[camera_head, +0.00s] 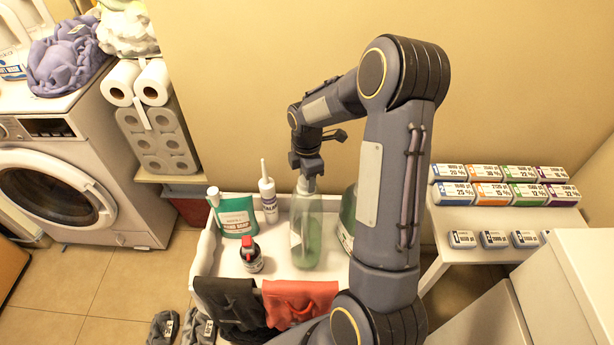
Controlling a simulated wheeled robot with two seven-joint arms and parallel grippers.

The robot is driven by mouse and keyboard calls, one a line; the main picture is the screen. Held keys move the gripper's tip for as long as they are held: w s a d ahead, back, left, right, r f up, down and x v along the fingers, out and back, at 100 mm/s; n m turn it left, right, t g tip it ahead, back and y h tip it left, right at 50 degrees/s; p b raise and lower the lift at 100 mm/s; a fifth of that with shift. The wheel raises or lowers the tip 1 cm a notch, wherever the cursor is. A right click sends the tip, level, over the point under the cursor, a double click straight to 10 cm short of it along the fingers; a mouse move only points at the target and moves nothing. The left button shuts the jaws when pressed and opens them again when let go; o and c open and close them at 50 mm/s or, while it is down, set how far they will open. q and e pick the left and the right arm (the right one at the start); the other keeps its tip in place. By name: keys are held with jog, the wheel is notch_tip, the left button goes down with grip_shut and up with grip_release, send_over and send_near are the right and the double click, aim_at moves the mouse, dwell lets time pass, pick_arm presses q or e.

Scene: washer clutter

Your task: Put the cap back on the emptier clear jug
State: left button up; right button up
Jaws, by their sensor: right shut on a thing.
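A clear jug (306,228) with green liquid in its lower part stands upright on the white cart. A second clear jug (347,222), green to a higher level, stands to its right, mostly hidden behind my right arm. My right gripper (306,173) points down right over the mouth of the first, emptier jug. It is shut on the cap, which is mostly hidden between the fingers. I cannot tell whether the cap touches the jug's neck. My left gripper is not in view.
On the white cart (278,262) stand a green bottle (236,216), a white bottle (268,200) and a dark red-topped bottle (251,256). Dark and red cloths (299,299) hang over its front. A table (470,214) with several boxes is right; a washer (75,170) is left.

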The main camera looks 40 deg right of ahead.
jog(key=m, duration=1.2)
jog(key=shift+m+p, duration=0.3)
jog(key=shift+m, duration=0.1)
jog(key=o, duration=1)
jog(key=shift+c, duration=0.8)
